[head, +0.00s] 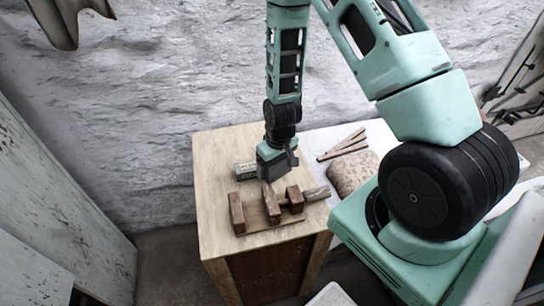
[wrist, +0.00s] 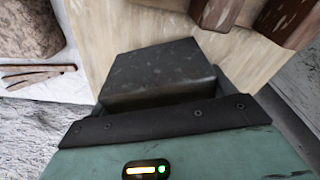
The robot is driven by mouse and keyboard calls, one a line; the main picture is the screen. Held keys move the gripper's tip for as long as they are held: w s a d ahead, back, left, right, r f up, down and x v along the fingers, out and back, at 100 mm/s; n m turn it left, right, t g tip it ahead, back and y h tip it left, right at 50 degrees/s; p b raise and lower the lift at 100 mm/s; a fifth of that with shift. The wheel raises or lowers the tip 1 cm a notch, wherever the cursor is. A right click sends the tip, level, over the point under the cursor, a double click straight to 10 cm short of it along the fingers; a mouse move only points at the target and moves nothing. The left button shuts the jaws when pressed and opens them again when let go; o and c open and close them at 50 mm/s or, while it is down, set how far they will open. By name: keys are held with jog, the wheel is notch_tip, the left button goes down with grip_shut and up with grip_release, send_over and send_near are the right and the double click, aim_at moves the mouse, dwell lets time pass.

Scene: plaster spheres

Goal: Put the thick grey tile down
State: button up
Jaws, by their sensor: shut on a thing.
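The thick grey tile is a dark speckled slab; it fills the middle of the wrist view (wrist: 155,72) and shows below my gripper in the head view (head: 270,173). My gripper (head: 278,158) is shut on it, above the wooden cabinet top (head: 215,155). The dark gripper edge hides the tile's near end in the wrist view. I cannot tell how much gap, if any, lies between the tile and the things below it.
Reddish-brown blocks (head: 237,213) (head: 270,203) (head: 294,199) and a grey-brown piece (head: 316,194) lie near the front of the cabinet. A speckled lump (head: 352,173) and thin sticks (head: 345,147) rest on the white surface at right. The top's back left is clear.

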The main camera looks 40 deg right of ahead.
aim_at(275, 175)
jog(key=shift+f, duration=2.35)
jog(key=shift+f, duration=0.1)
jog(key=o, duration=0.7)
jog(key=shift+f, duration=0.15)
jog(key=o, duration=0.3)
